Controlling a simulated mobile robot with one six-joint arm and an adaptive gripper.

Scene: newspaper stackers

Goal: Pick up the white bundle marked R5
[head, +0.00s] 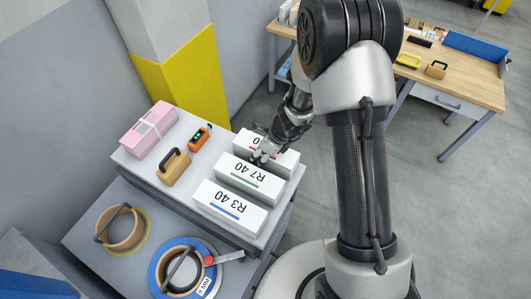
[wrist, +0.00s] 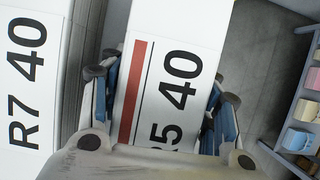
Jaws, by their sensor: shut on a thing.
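The white bundle marked R5 40 (wrist: 150,95), with a red stripe, lies between my gripper's fingers (wrist: 165,88) in the wrist view. One finger is on each side, and my gripper is shut on the bundle. In the head view my gripper (head: 262,156) is at the R5 bundle (head: 284,161), the farthest of three white bundles in a row on the grey table top (head: 292,186). My gripper hides part of its label there. I cannot tell whether the bundle is lifted.
White bundle R7 40 (head: 249,180) is close beside R5, then R3 40 (head: 230,208). A pink bundle (head: 149,129), a tan handled block (head: 172,168) and an orange device (head: 199,137) stand left. A tan roll (head: 122,232) and blue ring (head: 160,262) are lower. A workbench (head: 462,80) stands behind.

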